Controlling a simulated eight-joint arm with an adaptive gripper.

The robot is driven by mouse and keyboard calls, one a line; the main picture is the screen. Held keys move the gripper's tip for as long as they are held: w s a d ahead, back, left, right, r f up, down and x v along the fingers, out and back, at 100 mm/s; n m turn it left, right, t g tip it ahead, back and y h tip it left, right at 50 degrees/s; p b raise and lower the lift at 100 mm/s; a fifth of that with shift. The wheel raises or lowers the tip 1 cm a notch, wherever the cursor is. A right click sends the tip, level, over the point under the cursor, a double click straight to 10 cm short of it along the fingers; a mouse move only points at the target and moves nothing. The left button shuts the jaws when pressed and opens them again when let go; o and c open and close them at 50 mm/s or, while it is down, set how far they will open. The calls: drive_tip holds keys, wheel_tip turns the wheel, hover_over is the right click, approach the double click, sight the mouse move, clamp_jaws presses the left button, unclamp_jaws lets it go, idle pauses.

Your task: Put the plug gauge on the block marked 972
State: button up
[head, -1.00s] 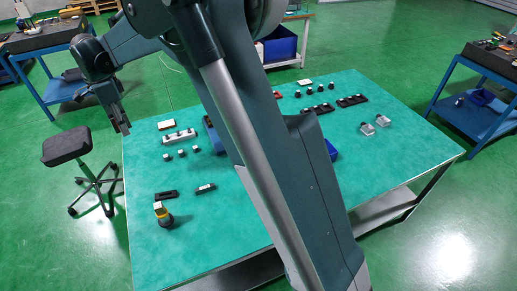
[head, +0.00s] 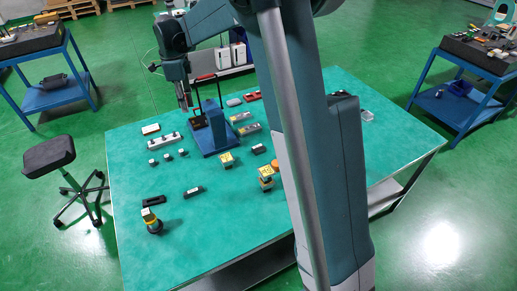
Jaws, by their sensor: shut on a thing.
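My gripper (head: 187,104) points down above the far left part of the green table (head: 215,225), just left of a blue stand. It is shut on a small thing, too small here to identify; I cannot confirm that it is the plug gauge. Pale or yellow-topped blocks stand at the table's middle (head: 226,160), at its right (head: 266,172) and at the front left (head: 149,213). Their marks are too small to read, so I cannot tell which is marked 972.
The blue stand (head: 214,139) with a tall frame rises close to my gripper. A pale holder (head: 163,142) and several small dark-and-white pieces lie left of it. My arm hides much of the table's right side.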

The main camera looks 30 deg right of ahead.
drive_tip(key=s+d+m, duration=0.3)
drive_tip(key=d+m, duration=0.1)
drive_tip(key=d, duration=1.2)
drive_tip(key=m, duration=0.4)
hover_over(259, 148)
wheel_tip(259, 148, down, 18)
drive_tip(key=shift+w+f, duration=0.1)
drive_tip(key=shift+f, duration=0.05)
drive_tip(key=shift+f, duration=3.05)
drive_tip(key=shift+f, duration=1.85)
drive_tip(key=shift+f+b, duration=0.15)
drive_tip(key=shift+b, duration=0.25)
